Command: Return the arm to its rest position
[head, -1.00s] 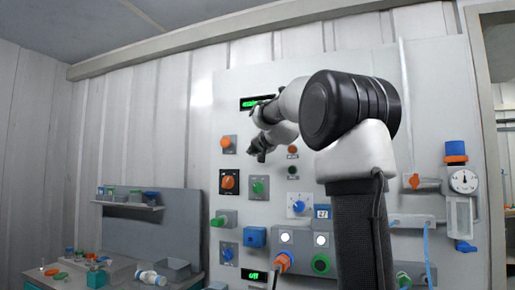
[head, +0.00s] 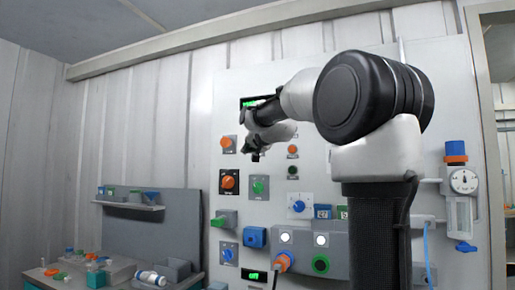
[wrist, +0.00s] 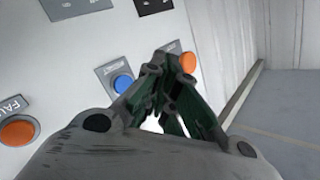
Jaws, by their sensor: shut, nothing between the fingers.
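My gripper (head: 257,152) is in front of the upper part of the light grey control panel (head: 340,185) in the head view, small and partly dark against it. In the wrist view my gripper (wrist: 172,128) points toward the panel face, its green-grey fingers drawn together with nothing held. My arm is raised and bent, its black elbow joint at the right of the head view.
The panel carries an orange knob (head: 228,182), a green knob (head: 258,187) and a blue knob (head: 298,206). A gauge (head: 463,181) hangs at the right. A workbench (head: 50,280) with small items stands lower left. The wrist view shows open floor (wrist: 288,120) at right.

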